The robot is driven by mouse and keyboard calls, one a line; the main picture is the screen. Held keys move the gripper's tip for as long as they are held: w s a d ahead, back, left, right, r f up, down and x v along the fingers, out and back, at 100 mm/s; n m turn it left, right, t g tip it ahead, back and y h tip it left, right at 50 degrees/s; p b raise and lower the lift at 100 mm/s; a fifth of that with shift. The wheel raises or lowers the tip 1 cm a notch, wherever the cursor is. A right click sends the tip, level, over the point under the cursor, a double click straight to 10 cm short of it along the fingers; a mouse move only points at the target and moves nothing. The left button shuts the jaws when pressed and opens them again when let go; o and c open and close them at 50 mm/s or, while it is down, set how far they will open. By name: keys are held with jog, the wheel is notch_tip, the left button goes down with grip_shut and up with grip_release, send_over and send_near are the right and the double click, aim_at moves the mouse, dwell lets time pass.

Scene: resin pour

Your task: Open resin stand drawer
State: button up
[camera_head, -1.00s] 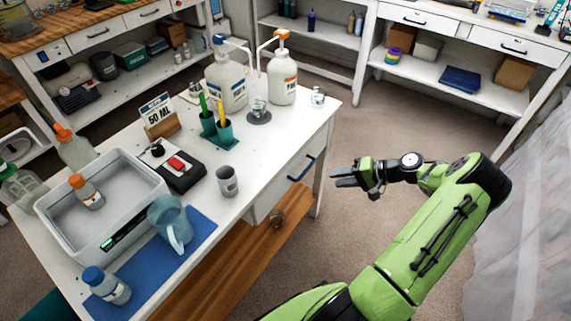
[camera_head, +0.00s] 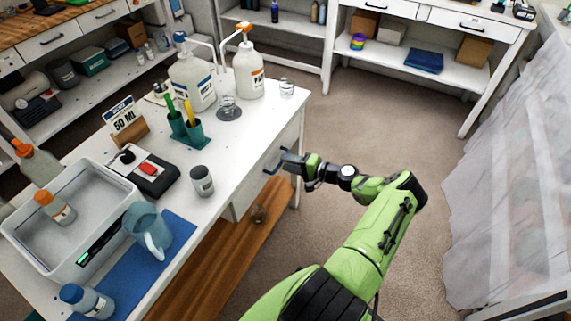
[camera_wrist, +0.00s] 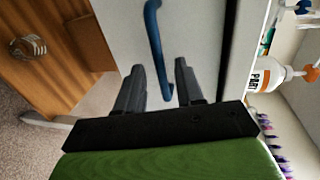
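The resin stand (camera_head: 180,229) is a white table with a white drawer (camera_head: 248,190) in its side, which looks shut. The drawer has a blue bar handle (camera_head: 272,162), partly hidden by my gripper in the head view. In the wrist view the handle (camera_wrist: 154,45) runs down between my fingers. My gripper (camera_head: 284,162) is at the handle. In the wrist view my gripper (camera_wrist: 160,82) is open, with a dark finger on each side of the handle's end and gaps visible between fingers and handle.
On the stand are pump bottles (camera_head: 248,72), a grey cup (camera_head: 202,181), a scale (camera_head: 150,172), a tray (camera_head: 88,250) and a blue jug (camera_head: 147,228). A wooden lower shelf (camera_head: 225,258) lies under the drawer. Carpet to the right is clear.

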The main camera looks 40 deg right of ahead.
jog(key=shift+x, duration=0.8)
jog(key=shift+c, duration=0.3)
grip_shut()
